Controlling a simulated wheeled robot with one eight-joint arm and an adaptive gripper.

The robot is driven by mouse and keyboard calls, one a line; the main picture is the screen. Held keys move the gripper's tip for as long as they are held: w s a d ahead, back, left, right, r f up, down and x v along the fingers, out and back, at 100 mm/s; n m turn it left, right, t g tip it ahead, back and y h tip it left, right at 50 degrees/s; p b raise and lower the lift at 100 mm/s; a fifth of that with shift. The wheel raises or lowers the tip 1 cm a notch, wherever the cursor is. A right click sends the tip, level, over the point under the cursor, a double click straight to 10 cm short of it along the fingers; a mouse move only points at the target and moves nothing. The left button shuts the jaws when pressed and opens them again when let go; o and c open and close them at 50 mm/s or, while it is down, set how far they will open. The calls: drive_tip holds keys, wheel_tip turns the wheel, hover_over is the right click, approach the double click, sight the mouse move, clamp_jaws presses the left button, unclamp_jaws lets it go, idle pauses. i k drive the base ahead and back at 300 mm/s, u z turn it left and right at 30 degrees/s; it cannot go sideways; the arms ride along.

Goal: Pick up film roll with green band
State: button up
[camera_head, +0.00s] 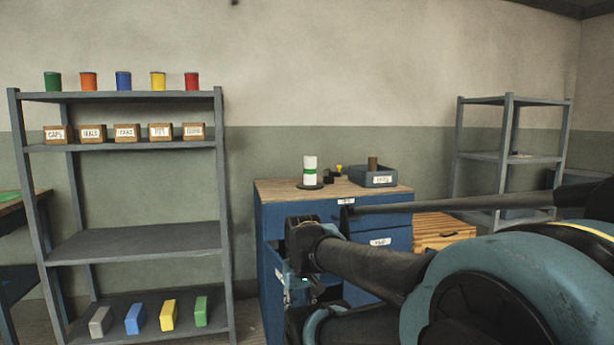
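The film roll with the green band (310,164) is white and stands upright on a dark round base on top of the blue cabinet (272,225). My arm reaches in from the right, in front of the cabinet. My gripper (301,292) seems to be at the arm's far end, below the cabinet top and apart from the roll. Its fingers are small and partly hidden by my arm, so I cannot tell whether they are open or shut.
A grey labelled bin (380,181) with a brown cylinder stands right of the roll, with small dark and yellow items between. A grey shelf (135,240) at left holds coloured cans, labelled boxes and coloured blocks. A wooden crate (440,231) and another shelf (510,100) are at right.

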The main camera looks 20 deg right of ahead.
sight(310, 162)
drive_tip(key=k, duration=1.05)
drive_tip(key=z, duration=0.85)
drive_tip(key=i, duration=1.95)
drive_tip(key=u, duration=0.8)
